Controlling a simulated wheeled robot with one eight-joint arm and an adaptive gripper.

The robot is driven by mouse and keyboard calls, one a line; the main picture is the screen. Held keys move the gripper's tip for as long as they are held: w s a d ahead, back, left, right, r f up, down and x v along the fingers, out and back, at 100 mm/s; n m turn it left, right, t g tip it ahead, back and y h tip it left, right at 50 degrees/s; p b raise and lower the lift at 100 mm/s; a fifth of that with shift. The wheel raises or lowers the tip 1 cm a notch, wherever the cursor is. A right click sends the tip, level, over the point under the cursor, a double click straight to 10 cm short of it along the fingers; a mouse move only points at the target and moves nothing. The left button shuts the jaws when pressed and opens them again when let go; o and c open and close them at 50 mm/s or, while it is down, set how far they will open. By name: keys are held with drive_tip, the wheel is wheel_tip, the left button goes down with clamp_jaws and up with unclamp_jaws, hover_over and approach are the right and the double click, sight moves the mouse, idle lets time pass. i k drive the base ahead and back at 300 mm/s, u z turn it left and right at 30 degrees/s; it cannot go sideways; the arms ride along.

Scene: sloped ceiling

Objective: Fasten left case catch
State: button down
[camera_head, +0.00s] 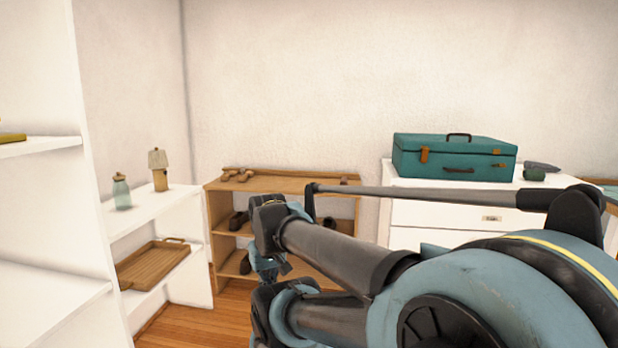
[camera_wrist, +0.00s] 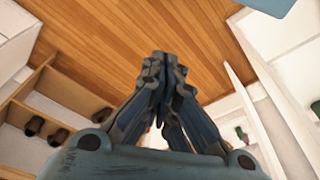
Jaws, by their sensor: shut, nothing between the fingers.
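A teal case (camera_head: 455,157) lies shut-looking on top of a white chest of drawers (camera_head: 445,214) at the right in the head view. An orange-brown catch (camera_head: 424,154) shows at the left of its front, and another catch (camera_head: 497,165) at the right. A dark handle is on its front and another on its top. Whether each catch is fastened is too small to tell. My gripper (camera_wrist: 157,62) is shut and empty in the wrist view, pointing over the wooden floor. It is well away from the case, which does not show in the wrist view.
A wooden shoe rack (camera_head: 285,185) stands at the back in the middle. White shelves at the left hold a wooden tray (camera_head: 155,262), a glass bottle (camera_head: 121,191) and a lamp-like object (camera_head: 159,170). A green item (camera_head: 534,174) lies right of the case.

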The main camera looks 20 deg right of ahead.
sight(425, 152)
drive_tip(key=z, duration=2.8)
drive_tip(key=k, duration=0.45)
drive_tip(key=u, duration=0.5)
drive_tip(key=i, duration=0.5)
drive_tip(key=u, duration=0.1)
